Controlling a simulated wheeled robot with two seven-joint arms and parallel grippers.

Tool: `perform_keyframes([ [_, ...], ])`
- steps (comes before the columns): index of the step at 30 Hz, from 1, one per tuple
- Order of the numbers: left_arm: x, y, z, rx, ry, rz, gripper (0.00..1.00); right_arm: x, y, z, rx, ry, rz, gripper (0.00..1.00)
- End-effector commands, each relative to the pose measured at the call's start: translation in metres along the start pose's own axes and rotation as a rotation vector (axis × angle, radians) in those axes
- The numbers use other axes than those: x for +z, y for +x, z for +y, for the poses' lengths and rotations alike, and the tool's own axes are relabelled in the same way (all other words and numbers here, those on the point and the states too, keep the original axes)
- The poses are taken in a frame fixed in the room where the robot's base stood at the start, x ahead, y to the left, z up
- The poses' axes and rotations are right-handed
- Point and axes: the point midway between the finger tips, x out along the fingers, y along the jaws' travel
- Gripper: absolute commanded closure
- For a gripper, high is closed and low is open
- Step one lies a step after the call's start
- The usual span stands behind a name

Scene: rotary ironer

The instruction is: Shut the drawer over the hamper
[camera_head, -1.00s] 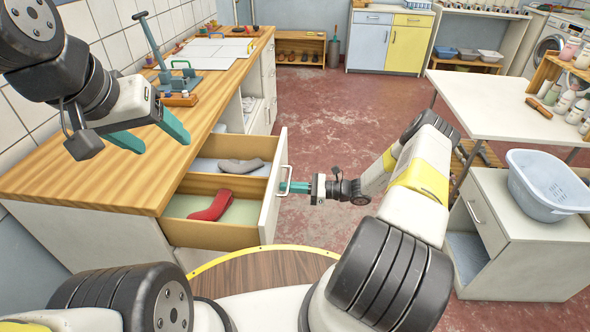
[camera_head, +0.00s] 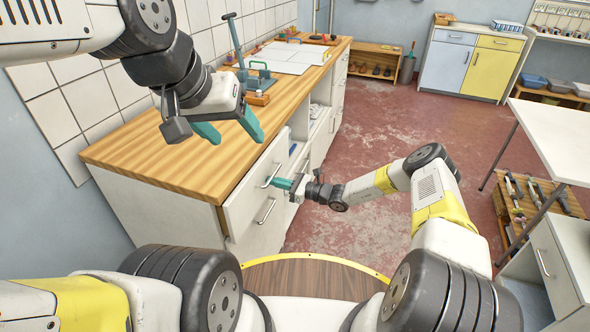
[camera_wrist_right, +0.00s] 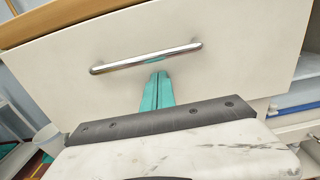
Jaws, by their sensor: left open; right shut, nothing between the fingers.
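The drawer (camera_head: 246,190) is a cream front with a silver bar handle (camera_head: 271,175), just under the wooden counter. My left gripper (camera_head: 232,130) is open and empty above the counter.
The wooden counter (camera_head: 180,155) holds a green-handled tool (camera_head: 259,78) and white boards (camera_head: 291,57). A white table (camera_head: 560,130) and a cabinet (camera_head: 548,262) are at the right. The red floor between is clear.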

Motion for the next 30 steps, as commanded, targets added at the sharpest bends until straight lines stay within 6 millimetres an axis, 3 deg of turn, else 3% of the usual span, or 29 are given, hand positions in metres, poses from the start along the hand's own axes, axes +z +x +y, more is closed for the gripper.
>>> perform_keyframes([
  [6,0.0,0.0,0.0,0.0,0.0,0.0,0.35,0.0,0.028,0.0,0.0,0.0,0.0,1.0],
  [12,0.0,0.0,0.0,0.0,0.0,0.0,0.35,0.0,0.037,0.0,0.0,0.0,0.0,1.0],
  [25,0.0,0.0,0.0,0.0,0.0,0.0,0.35,0.002,0.041,0.0,-0.001,0.0,-0.001,1.0],
  [30,0.0,0.0,0.0,0.0,0.0,0.0,0.35,0.002,0.033,-0.002,-0.001,0.0,-0.002,1.0],
])
